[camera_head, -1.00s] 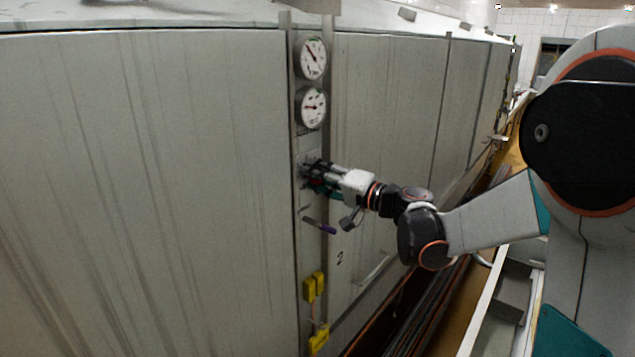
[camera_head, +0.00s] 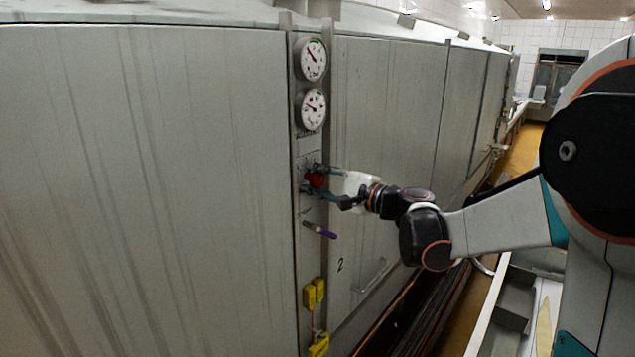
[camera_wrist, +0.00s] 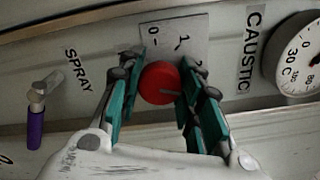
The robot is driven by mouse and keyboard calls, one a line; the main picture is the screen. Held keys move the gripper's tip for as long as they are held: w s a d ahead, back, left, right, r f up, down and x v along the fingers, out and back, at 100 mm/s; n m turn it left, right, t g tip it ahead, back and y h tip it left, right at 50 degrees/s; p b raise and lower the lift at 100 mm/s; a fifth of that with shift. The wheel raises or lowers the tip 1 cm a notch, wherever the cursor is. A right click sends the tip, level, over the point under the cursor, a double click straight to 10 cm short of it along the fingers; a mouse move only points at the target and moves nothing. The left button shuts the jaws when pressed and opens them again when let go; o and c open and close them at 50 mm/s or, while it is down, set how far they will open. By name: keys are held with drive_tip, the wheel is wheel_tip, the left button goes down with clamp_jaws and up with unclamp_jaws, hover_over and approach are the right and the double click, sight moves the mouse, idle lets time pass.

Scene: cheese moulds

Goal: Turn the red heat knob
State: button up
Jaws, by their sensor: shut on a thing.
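The red heat knob (camera_head: 316,180) sits on the narrow control strip below two dials. In the wrist view the round red knob (camera_wrist: 159,84) lies between my two teal fingers, under a plate (camera_wrist: 178,38) marked 0 and 1. A third mark is partly hidden by the right finger. A pale line runs from the knob's middle towards its right side. My gripper (camera_head: 313,178) is shut on the knob, one finger on each side; its fingers also show close up in the wrist view (camera_wrist: 158,72).
Two white dials (camera_head: 313,60) (camera_head: 312,109) are above the knob. A purple-handled valve (camera_wrist: 36,125) is beside the SPRAY label, and a temperature dial (camera_wrist: 297,58) is near CAUSTIC. Yellow boxes (camera_head: 313,292) are lower on the strip. Broad metal panels (camera_head: 150,190) flank it.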

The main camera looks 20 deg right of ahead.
drive_tip(key=shift+m, duration=0.4)
drive_tip(key=o, duration=1.1)
drive_tip(key=shift+s+d, duration=0.1)
drive_tip(key=shift+d, duration=0.05)
drive_tip(key=v, duration=1.1)
drive_tip(key=shift+s+d, duration=0.15)
drive_tip(key=shift+s, duration=0.15)
